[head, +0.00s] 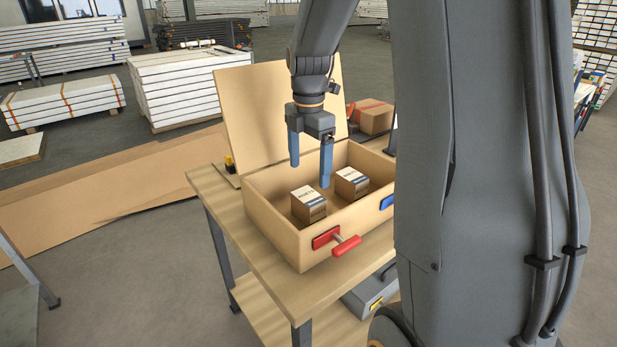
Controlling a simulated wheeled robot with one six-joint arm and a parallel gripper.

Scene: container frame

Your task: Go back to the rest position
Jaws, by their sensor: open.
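My gripper (311,170) hangs over the open wooden box, its two blue fingers spread apart with nothing between them. One finger reaches down in front of the box's inside. The wooden box (283,234) stands on a workbench with its lid (262,105) raised at the back. Two small cartons lie inside: a left carton (308,204) and a right carton (351,183). The right finger is close to both cartons; I cannot tell whether it touches either. My own arm and column hide the box's right end.
The box's front has a red handle (346,245) sticking out and a blue part (387,202). The wooden workbench (262,275) has bare room at its front left. A brown carton (375,119) sits behind the box. Stacked panels (175,85) stand on the floor behind.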

